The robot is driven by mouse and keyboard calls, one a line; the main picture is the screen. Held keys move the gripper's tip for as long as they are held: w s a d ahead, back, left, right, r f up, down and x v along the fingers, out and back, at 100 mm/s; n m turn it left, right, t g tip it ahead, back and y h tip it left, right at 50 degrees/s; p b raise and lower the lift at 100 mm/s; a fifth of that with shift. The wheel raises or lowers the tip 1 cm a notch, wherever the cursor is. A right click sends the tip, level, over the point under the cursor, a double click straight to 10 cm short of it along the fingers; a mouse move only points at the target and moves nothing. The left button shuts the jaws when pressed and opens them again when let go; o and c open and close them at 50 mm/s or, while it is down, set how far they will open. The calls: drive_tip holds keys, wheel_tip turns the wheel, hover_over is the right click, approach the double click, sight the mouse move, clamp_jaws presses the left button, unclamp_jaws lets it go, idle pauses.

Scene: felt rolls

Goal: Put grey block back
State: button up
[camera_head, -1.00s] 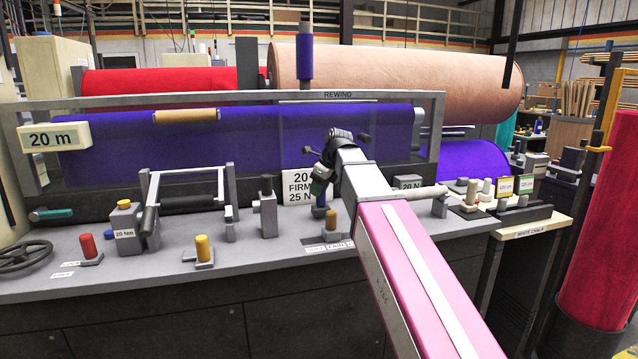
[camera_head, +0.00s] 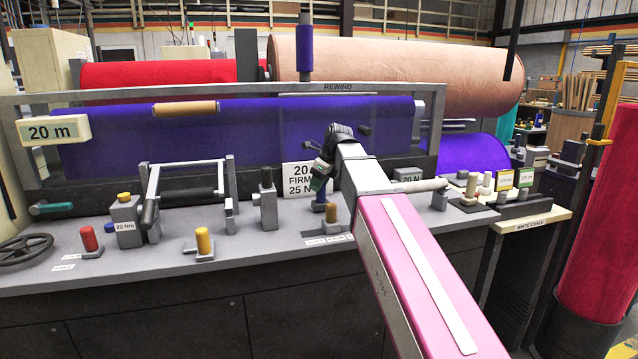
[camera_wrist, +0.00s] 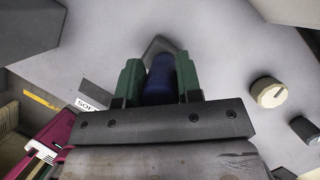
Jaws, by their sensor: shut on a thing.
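My gripper (camera_head: 319,186) is over the bench, in front of the white "FIRM 25 N" sign. In the wrist view its two green fingers (camera_wrist: 160,80) are shut on a blue cylindrical grip (camera_wrist: 159,80). A grey block-like piece (camera_wrist: 160,45) shows just beyond the blue grip. It seems joined to it, but I cannot tell for sure. In the head view the blue grip (camera_head: 318,206) shows only in small part below the fingers. Whether the grey piece touches the bench is unclear.
A grey upright post (camera_head: 268,203) and a yellow knob (camera_head: 203,240) are to the left. The purple roll (camera_head: 240,140) and rewind frame (camera_head: 436,135) lie behind. The wrist view shows a cream knob (camera_wrist: 268,92).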

drive_tip(key=shift+f, duration=0.15)
drive_tip(key=o, duration=1.1)
drive_tip(key=shift+c, duration=0.2)
drive_tip(key=v, duration=1)
drive_tip(key=shift+r, duration=0.4)
drive_tip(key=shift+d, duration=0.1)
